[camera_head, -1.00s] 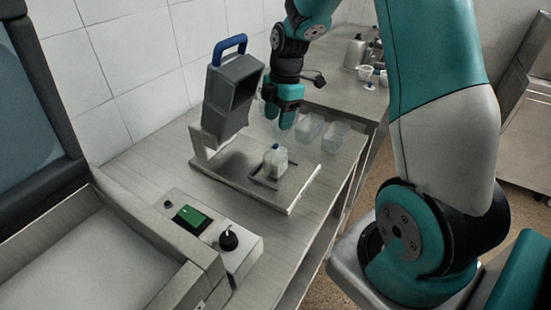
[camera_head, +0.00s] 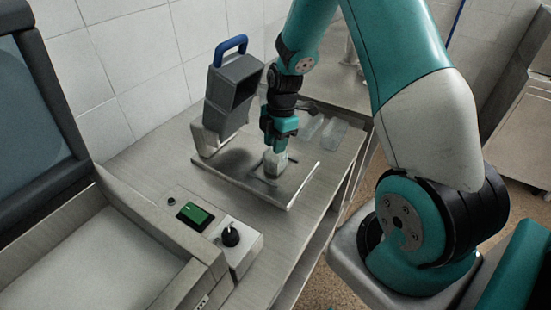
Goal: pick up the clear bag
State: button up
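A small clear, whitish container (camera_head: 275,163), which looks more like a bottle than a bag, stands on the metal tray (camera_head: 297,185). My gripper (camera_head: 277,146) points down right at its top and hides its upper part. I cannot tell whether the fingers are closed on it or only around it. Two more clear containers (camera_head: 333,134) stand behind, to the right of my gripper, partly hidden by the arm. No clear bag can be made out for certain.
A grey device with a blue handle (camera_head: 231,88) stands close left of my gripper. A control box with a green screen (camera_head: 195,215) and black knob (camera_head: 230,236) is in front. A tiled wall runs behind; the bench's right edge is near.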

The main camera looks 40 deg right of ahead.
grip_shut()
jog(key=shift+r, duration=0.15)
